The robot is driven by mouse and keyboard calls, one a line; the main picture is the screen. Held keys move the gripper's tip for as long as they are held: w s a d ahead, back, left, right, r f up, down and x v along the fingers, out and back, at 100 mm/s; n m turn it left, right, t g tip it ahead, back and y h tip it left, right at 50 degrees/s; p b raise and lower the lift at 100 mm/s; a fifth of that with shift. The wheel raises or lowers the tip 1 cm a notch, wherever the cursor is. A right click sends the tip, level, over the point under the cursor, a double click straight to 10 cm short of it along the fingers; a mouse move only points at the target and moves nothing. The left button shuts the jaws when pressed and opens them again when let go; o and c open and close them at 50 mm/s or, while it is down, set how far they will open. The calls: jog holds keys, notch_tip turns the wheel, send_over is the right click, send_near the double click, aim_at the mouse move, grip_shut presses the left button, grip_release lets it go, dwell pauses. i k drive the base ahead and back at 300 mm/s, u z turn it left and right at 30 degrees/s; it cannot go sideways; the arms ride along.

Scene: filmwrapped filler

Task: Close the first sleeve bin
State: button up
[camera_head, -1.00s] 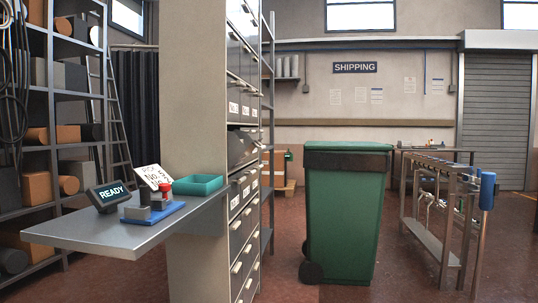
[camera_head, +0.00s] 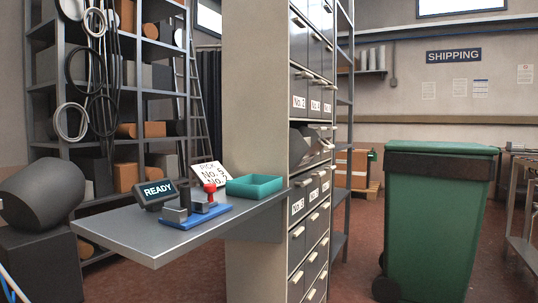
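A tall cabinet (camera_head: 257,100) stands in the middle of the head view, with columns of labelled bins on its right-hand face. One dark bin (camera_head: 303,148) at about mid-height sticks out, tilted open, at the near edge of that face. Its inside and any label on it cannot be made out. Labelled bins above it (camera_head: 300,88) and below it (camera_head: 297,205) look flush with the face. My gripper is not in view.
A grey shelf top (camera_head: 150,238) juts left from the cabinet, holding a READY display (camera_head: 159,192), a pick card (camera_head: 205,174), a red-knobbed stamp (camera_head: 210,191) and a teal tray (camera_head: 255,186). A green wheeled bin (camera_head: 435,225) stands right; red floor lies between.

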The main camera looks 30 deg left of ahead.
aim_at(305, 143)
jog(key=u, duration=0.55)
jog(key=i, duration=0.5)
jog(key=z, duration=0.05)
jog(key=k, duration=1.3)
jog(key=z, duration=0.8)
jog(key=i, duration=1)
jog(key=u, duration=0.75)
jog(key=i, duration=0.95)
jog(key=u, duration=0.8)
